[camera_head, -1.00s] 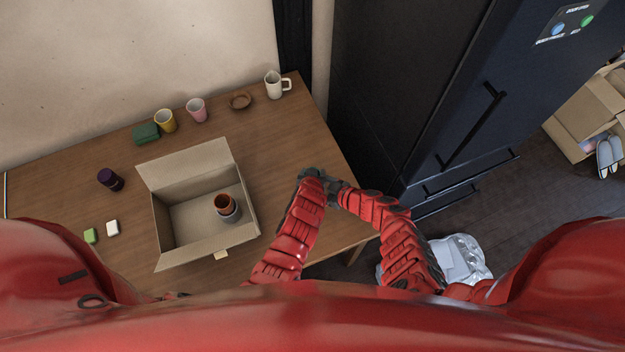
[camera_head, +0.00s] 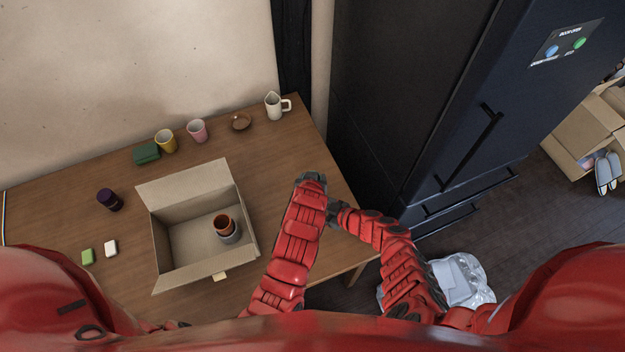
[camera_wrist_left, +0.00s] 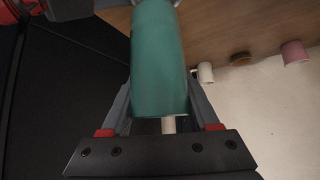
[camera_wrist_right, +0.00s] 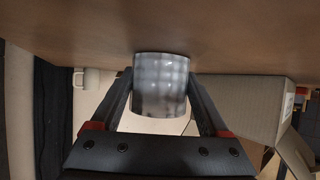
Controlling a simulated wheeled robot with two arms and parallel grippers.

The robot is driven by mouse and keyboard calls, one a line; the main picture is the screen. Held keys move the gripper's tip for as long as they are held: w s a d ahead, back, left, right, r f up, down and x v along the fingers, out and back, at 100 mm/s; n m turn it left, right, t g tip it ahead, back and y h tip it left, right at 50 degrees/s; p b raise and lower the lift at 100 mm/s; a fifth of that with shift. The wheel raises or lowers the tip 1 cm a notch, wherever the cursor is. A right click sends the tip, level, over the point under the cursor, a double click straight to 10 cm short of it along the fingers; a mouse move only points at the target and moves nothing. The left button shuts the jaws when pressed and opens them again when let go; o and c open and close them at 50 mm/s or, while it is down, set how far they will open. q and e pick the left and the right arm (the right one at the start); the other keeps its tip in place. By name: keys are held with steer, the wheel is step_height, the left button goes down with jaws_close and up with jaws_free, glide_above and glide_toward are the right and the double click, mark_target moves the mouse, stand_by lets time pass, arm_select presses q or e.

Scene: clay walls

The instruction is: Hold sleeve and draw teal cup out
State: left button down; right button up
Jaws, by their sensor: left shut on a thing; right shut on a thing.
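My left gripper (camera_head: 312,180) is shut on the teal cup (camera_wrist_left: 158,65), which fills the middle of the left wrist view as a long smooth cylinder. My right gripper (camera_head: 334,212) is shut on a shiny grey sleeve (camera_wrist_right: 161,85), seen in the right wrist view between its fingers. Both grippers are close together above the right part of the table. In the head view the hands hide the cup and sleeve. I cannot tell whether the cup is still partly inside the sleeve.
An open cardboard box (camera_head: 165,255) on the table (camera_head: 290,150) holds an orange-brown cup (camera_head: 223,223) in a grey one. A white mug (camera_head: 273,106), pink cup (camera_head: 197,131), yellow cup (camera_head: 166,141) and brown dish (camera_head: 241,121) line the back. A dark fridge (camera_head: 400,100) stands right.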

steer(key=o, duration=0.8)
steer(key=shift+o, duration=0.2)
steer(key=v, duration=1.2)
steer(key=shift+s, duration=0.1)
